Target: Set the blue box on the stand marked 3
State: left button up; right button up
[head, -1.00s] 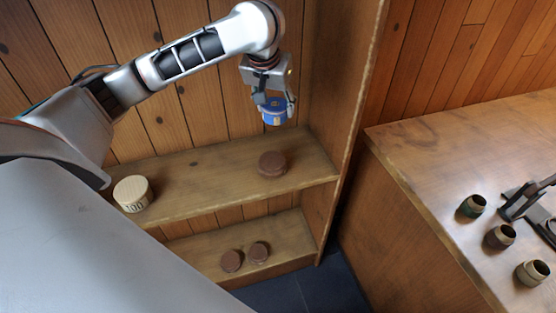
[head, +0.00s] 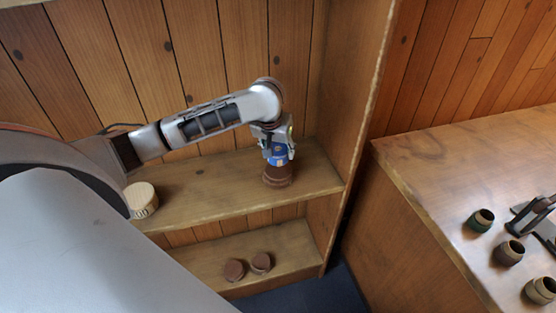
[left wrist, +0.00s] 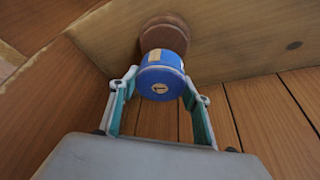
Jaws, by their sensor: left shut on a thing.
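The blue box (head: 277,157), a short round tub with a pale label, is held in my left gripper (head: 278,148) over the upper shelf. A brown round stand (head: 277,178) is directly below it. The left wrist view shows the blue box (left wrist: 162,82) between the two fingers, with the brown stand (left wrist: 164,32) just beyond it. I cannot tell whether box and stand touch. No number on this stand is readable. Two more brown round stands (head: 234,270) (head: 261,263) are on the lower shelf, also without readable marks. My right gripper is not in view.
A pale round container (head: 142,200) stands at the left of the upper shelf (head: 210,196). The shelf's side wall (head: 352,130) rises close to the right. A counter (head: 440,170) at the right bears several small dark-banded pots (head: 481,220) and a dark metal fixture.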

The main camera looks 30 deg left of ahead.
aim_at(278, 161)
pick_arm(q)
jog(key=shift+f, duration=2.2)
jog(key=shift+f, duration=0.1)
jog(key=o, duration=1.1)
